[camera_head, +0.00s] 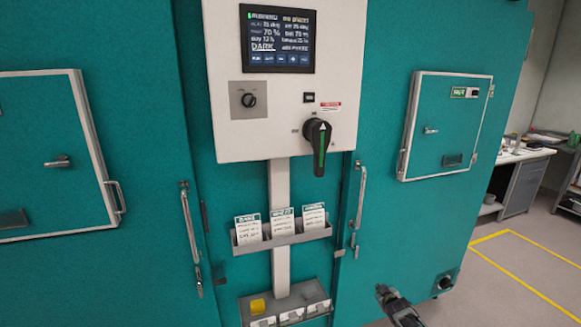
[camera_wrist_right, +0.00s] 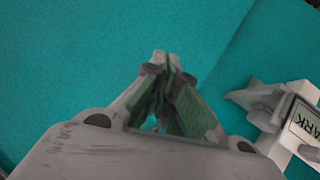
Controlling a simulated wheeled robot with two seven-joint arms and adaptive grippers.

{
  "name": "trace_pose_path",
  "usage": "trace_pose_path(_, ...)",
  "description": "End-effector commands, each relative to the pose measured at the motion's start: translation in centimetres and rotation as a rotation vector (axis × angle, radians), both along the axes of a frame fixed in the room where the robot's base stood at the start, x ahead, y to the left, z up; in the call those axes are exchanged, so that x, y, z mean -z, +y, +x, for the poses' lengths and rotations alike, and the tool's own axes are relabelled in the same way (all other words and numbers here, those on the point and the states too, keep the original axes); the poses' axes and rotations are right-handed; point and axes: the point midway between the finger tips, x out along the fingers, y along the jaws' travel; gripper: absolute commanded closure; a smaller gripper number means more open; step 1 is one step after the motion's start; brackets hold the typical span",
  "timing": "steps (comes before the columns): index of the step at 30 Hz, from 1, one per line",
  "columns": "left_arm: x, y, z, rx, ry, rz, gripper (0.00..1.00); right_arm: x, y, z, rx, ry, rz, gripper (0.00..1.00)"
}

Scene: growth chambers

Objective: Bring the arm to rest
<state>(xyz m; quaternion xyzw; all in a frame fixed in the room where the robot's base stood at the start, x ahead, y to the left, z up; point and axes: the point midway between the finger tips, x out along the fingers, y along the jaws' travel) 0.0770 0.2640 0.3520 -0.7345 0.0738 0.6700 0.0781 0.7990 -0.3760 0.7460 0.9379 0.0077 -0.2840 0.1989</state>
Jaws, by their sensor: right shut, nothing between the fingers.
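My right gripper (camera_head: 383,291) is low in the head view, right of the middle, in front of the teal chamber wall. In the right wrist view its fingers (camera_wrist_right: 167,62) are together with nothing between them. The teal wall (camera_wrist_right: 90,50) fills most of that view behind the fingers. My left gripper is not in view.
A white control panel (camera_head: 228,130) with a screen and black rotary handle (camera_head: 318,140) is on the wall. Below it are a card rack (camera_head: 283,240) and a grey tray (camera_head: 245,308). Door handles (camera_head: 359,205) stick out. Open floor (camera_head: 500,290) with yellow lines lies at right.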

Motion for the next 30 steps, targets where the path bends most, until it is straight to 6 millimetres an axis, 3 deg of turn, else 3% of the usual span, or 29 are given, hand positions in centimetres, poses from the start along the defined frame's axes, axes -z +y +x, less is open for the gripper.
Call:
trace_pose_path(1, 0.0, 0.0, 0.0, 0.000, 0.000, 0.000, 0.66, 2.2, 0.2, -1.6, 0.004, 0.030, 0.009, 1.00)
trace_pose_path(3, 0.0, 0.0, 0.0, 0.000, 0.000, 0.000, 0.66, 4.8, 0.6, -3.5, 0.010, 0.065, 0.020, 1.00)
trace_pose_path(12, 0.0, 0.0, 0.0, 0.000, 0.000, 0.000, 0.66, 15.0, 2.3, -12.8, 0.032, 0.214, 0.065, 1.00)
trace_pose_path(20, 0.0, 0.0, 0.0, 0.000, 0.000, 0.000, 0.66, 22.5, 4.1, -22.0, 0.049, 0.340, 0.099, 1.00)
trace_pose_path(30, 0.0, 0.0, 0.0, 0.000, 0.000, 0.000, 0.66, 30.4, 6.8, -35.4, 0.068, 0.501, 0.142, 1.00)
